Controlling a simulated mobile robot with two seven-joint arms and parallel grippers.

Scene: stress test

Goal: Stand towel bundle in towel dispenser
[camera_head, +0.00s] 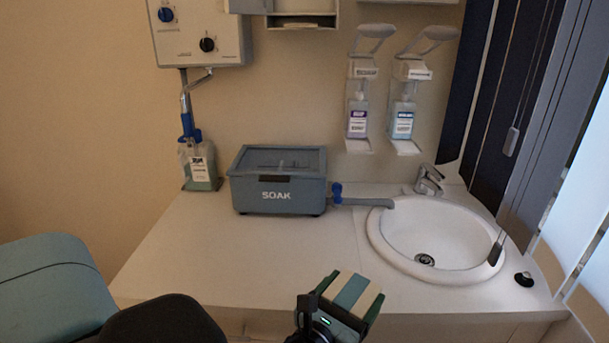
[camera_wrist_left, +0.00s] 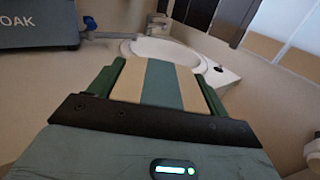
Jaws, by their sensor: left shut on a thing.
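My left gripper (camera_head: 338,303) is at the bottom middle of the head view, in front of the counter's near edge. It is shut on the towel bundle (camera_head: 352,291), a block with cream and teal stripes. In the left wrist view the bundle (camera_wrist_left: 162,84) sits between the two green fingers of the gripper (camera_wrist_left: 160,76). A pale wall unit (camera_head: 305,17) with an opening low on its front is cut by the top edge of the head view; it may be the towel dispenser, but I cannot tell. My right gripper is not in view.
On the counter (camera_head: 280,262) stand a grey SOAK box (camera_head: 279,198) and a green bottle (camera_head: 200,168). A round sink (camera_head: 375,245) with a tap (camera_head: 428,180) is at right. Two soap dispensers (camera_head: 358,118) (camera_head: 403,122) hang behind. The counter's front middle is clear.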

